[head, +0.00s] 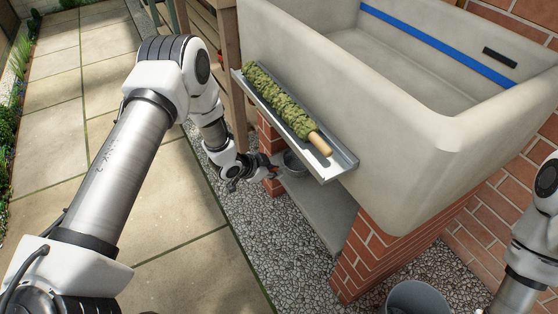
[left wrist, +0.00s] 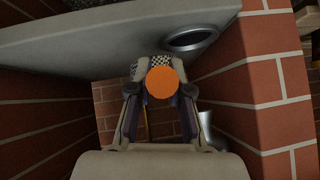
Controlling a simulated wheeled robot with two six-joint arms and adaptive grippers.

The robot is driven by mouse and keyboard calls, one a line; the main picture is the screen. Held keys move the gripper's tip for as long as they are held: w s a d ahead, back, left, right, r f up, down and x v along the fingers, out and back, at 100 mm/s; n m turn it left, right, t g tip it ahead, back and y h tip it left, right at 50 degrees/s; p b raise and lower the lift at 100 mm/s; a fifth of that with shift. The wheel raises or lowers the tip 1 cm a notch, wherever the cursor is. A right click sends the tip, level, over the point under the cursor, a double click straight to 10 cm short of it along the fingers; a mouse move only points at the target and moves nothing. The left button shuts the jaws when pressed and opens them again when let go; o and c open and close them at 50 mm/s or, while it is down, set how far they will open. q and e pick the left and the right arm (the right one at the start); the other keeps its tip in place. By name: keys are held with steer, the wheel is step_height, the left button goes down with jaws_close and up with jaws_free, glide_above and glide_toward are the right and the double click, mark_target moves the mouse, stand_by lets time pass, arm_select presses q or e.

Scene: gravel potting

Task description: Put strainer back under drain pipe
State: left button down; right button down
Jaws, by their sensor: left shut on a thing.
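My left gripper (head: 266,172) is low beside the brick pier under the stone sink (head: 330,110). In the left wrist view it (left wrist: 160,88) is shut on the strainer, whose round orange handle end (left wrist: 166,82) faces the camera. A checkered mesh patch (left wrist: 140,70) shows just behind it; the rest of the strainer is hidden. A metal pipe-like piece (left wrist: 205,128) shows at the lower right of the wrist view, perhaps the drain pipe. My right gripper is out of view.
Brick piers (head: 372,250) hold up the sink. A metal tray (head: 342,163) on the sink's front side holds a green roll with a wooden end (head: 285,103). A grey bucket (head: 417,298) stands on gravel at the front. Open paving (head: 150,220) lies to the left.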

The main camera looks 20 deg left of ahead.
arm_select(q)
steer(key=w+a, duration=0.1)
steer(key=w, duration=0.1)
steer(key=w+a+b, duration=0.1)
steer(key=w, duration=0.2)
steer(key=w+f+b, duration=0.1)
steer(key=w, duration=0.1)
steer(key=shift+w+a, duration=0.25)
steer(key=shift+a, duration=0.15)
steer(key=f+b, duration=0.1)
steer(key=f, duration=0.1)
steer(key=f+b, duration=0.1)
steer(key=shift+w+a+f+b, duration=0.1)
steer(key=shift+w+f+b, duration=0.2)
steer(key=shift+f, duration=0.1)
steer(key=shift+r, duration=0.2)
steer(key=shift+s+f, duration=0.1)
steer(key=shift+f, duration=0.1)
steer(key=c, duration=1.1)
jaws_free()
